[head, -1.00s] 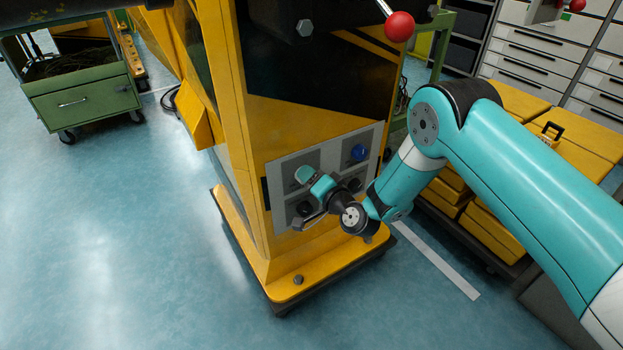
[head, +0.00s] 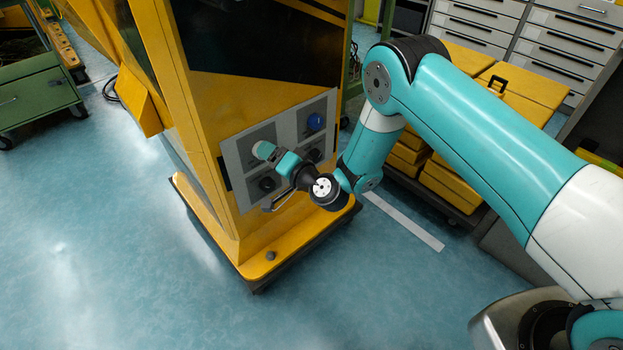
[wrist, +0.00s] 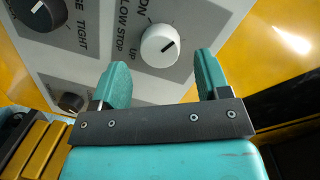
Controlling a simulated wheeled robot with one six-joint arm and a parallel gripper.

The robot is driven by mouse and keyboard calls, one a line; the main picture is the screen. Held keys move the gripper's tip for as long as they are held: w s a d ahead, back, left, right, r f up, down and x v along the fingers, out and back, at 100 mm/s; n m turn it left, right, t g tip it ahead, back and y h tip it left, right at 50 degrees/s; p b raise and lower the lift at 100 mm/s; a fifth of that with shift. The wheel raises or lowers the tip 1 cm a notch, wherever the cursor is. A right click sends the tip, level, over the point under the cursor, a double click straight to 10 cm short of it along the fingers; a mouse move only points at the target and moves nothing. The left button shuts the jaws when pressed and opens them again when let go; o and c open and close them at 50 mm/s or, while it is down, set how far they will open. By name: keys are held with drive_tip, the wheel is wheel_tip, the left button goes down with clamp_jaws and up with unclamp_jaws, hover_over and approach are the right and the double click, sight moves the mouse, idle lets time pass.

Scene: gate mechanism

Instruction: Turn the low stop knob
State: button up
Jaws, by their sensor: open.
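The low stop knob (wrist: 160,45) is round and white with a dark pointer line, on a grey panel (wrist: 185,75) with "LOW STOP" and "UP" printed beside it in the wrist view. My gripper (wrist: 162,64) is open, with its two teal fingers spread and their tips just below the knob in that view. The knob seems to lie between the line of the fingers, and I cannot tell whether they touch it. In the head view my gripper (head: 270,165) is at the left part of the panel and hides the knob there.
A black knob (wrist: 40,12) marked "TIGHT" and a smaller-looking dark knob (wrist: 70,103) share the panel. A blue knob (head: 315,121) is at its upper right. The panel is on a yellow machine (head: 205,95).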

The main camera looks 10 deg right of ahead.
drive_tip(key=b+v, duration=1.5)
drive_tip(key=b, duration=0.7)
drive_tip(key=shift+s+r, duration=0.1)
drive_tip(key=shift+r, duration=0.05)
